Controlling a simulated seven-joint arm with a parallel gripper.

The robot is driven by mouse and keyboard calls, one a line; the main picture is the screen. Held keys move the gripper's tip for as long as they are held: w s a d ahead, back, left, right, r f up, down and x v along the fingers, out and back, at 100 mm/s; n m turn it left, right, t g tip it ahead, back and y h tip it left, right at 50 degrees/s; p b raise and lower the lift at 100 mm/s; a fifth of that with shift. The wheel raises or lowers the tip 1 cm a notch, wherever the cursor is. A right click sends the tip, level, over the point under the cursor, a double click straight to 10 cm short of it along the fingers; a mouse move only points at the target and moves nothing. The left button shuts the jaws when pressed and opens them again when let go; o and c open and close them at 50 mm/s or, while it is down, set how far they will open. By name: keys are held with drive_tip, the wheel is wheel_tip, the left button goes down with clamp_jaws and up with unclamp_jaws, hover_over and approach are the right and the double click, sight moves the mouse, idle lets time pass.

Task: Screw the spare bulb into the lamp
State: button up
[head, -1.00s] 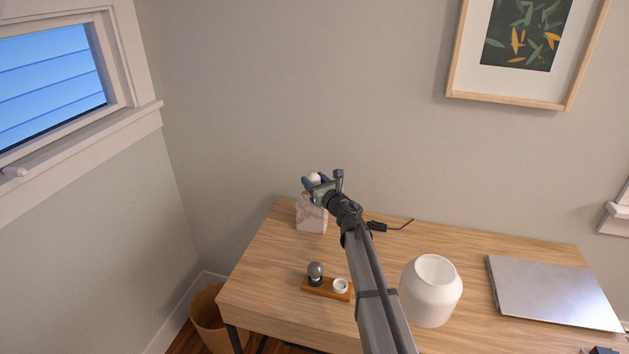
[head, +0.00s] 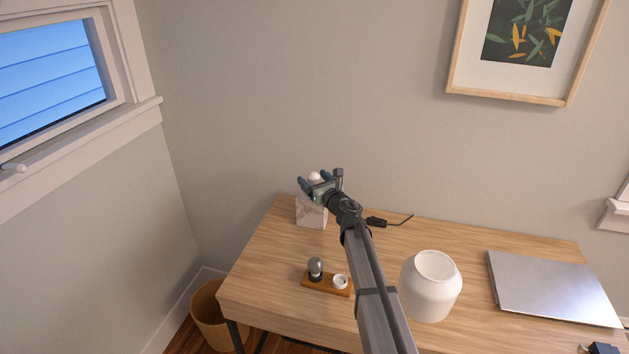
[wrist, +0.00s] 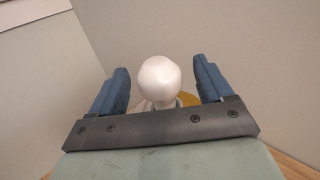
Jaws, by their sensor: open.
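The lamp base (head: 311,213) is a pale marbled block at the back left of the desk. A white round bulb (head: 315,176) stands upright over its top; the wrist view shows the bulb (wrist: 159,82) too. How far its foot sits in the socket is hidden. My gripper (head: 314,182) is open, its blue fingers on either side of the white bulb. The wrist view shows a gap between the bulb and each finger (wrist: 161,88). A grey bulb (head: 315,267) stands in the left place of a small wooden holder (head: 325,288); a white ring-shaped cup (head: 340,282) is at its right.
A white rounded shade (head: 431,290) stands right of my arm, close to it. A closed laptop (head: 550,285) lies at the right. A black cord with a switch (head: 376,222) lies behind my arm. A waste basket (head: 212,318) stands on the floor at the left.

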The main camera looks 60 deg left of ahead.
drive_tip(key=d, duration=1.3)
drive_tip(key=shift+d, duration=0.4)
